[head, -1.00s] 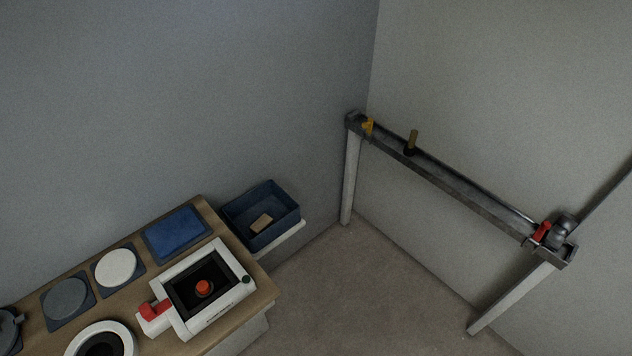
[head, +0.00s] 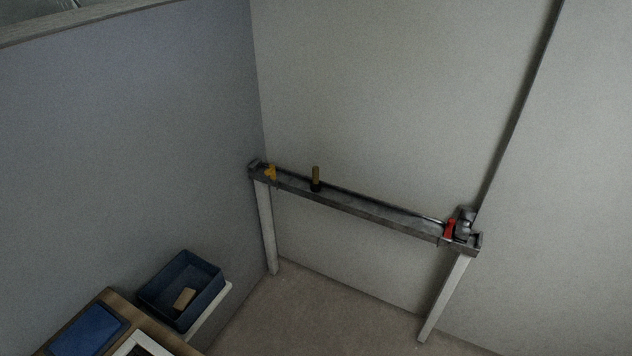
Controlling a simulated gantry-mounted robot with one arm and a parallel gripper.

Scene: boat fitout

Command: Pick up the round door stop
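I cannot make out a round door stop for certain in the head view. A narrow grey rail shelf (head: 375,214) on white legs stands along the far wall and bears several small things. A yellow item (head: 270,172) is near its left end. A dark item with an upright tan handle (head: 316,179) stands a little to the right of it. A red item (head: 449,230) and a grey metallic item (head: 465,221) are at the right end. My gripper is not in view.
A blue bin (head: 211,297) holding a tan block (head: 184,298) sits on a white ledge at lower left. Beside it, a wooden bench corner (head: 118,301) carries a blue pad (head: 88,330) and part of a white frame. The floor (head: 300,320) between is clear.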

